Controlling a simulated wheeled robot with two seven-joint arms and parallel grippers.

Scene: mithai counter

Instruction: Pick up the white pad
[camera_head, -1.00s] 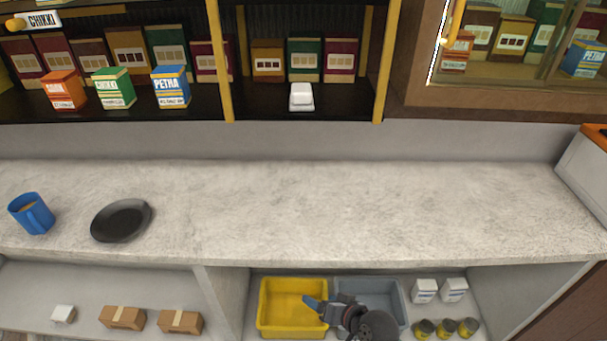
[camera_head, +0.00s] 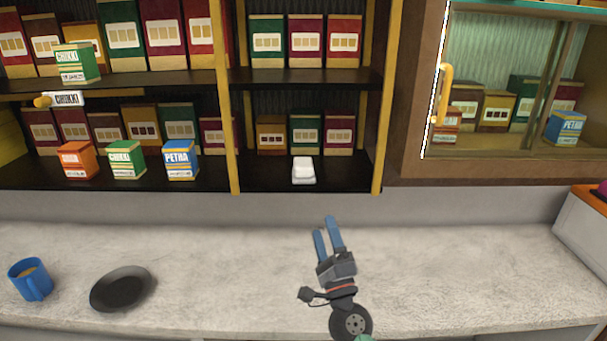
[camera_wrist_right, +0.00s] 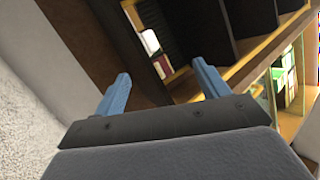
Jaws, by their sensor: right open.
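The white pad (camera_head: 303,170) lies on the lower shelf of the middle bay, near its front edge, in the head view. My right gripper (camera_head: 326,225) is over the counter, below and slightly right of the pad, with its blue fingers pointing up toward the shelf. The fingers are apart and nothing is between them. In the right wrist view the open fingers (camera_wrist_right: 158,85) face the dark shelving, and a small white shape there may be the pad, but I cannot tell. My left gripper does not show.
A blue mug (camera_head: 30,281) and a black plate (camera_head: 122,288) stand on the counter's left. Orange, green and blue boxes (camera_head: 181,160) line the left shelf bay. A yellow post (camera_head: 224,100) edges the middle bay. The cabinet door (camera_head: 408,120) is at right. The middle counter is clear.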

